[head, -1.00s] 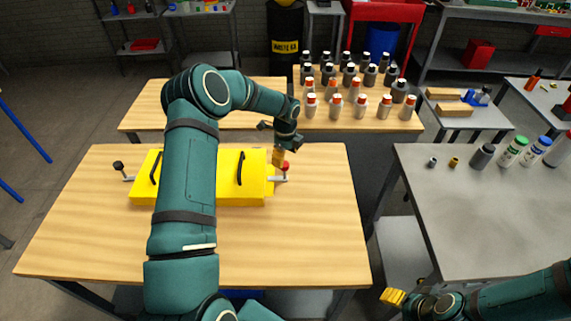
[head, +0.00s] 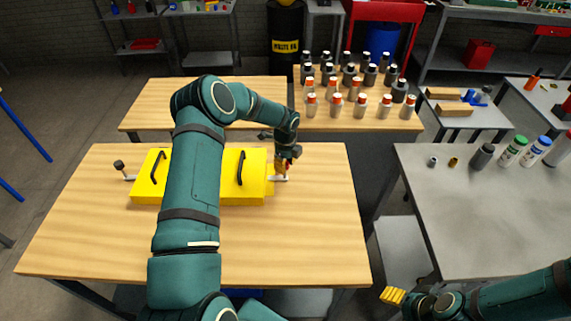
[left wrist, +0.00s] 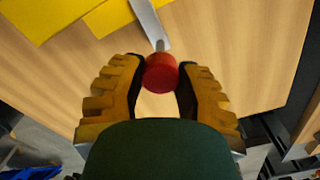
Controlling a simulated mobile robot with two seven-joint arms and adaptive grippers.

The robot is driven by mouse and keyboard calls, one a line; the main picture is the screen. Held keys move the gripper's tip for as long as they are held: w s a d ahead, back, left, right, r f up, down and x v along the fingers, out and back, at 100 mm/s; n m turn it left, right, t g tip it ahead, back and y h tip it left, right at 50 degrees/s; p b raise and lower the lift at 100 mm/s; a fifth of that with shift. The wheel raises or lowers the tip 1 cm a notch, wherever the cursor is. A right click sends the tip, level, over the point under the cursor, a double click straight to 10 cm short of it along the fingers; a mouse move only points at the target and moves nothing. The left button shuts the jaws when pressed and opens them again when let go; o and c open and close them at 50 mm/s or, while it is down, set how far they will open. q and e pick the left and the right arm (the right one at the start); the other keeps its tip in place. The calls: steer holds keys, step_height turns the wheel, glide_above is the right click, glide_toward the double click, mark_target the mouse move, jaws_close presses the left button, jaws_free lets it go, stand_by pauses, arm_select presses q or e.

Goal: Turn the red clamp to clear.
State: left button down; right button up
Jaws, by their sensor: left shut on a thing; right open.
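The red clamp knob (left wrist: 161,73) shows in the left wrist view between the two yellow fingers of my left gripper (left wrist: 160,85), which is shut on it. A grey metal arm (left wrist: 150,22) of the clamp runs from the knob toward the yellow chassis (left wrist: 60,15). In the head view my left gripper (head: 285,165) is at the right end of the yellow chassis (head: 228,195) and mostly hides the knob. The clamp's grey bar (head: 279,179) shows below it. My right gripper (head: 393,296) is open and empty at the lower right, away from the chassis.
A black-knobbed clamp (head: 119,166) is at the chassis's left end. Black handles (head: 241,168) stand up on the chassis. The wooden table (head: 310,235) is clear in front and at right. Several bottles (head: 360,105) stand on the table behind. A grey table (head: 480,215) is at right.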

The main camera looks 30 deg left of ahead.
arm_select(q)
steer(key=n+b, duration=0.3)
steer(key=shift+f+n, duration=0.15)
steer(key=shift+n, duration=0.25)
steer(key=n+b, duration=0.2)
steer(key=n, duration=0.2)
steer(key=shift+w+n+b, duration=0.1)
steer(key=shift+n+b, duration=0.2)
steer(key=shift+b, duration=0.1)
steer(key=n+b, duration=0.1)
steer(key=n, duration=0.3)
steer(key=shift+n+b, duration=0.3)
steer(key=shift+b, duration=0.05)
steer(key=shift+n+b, duration=0.3)
steer(key=shift+n, duration=2.1)
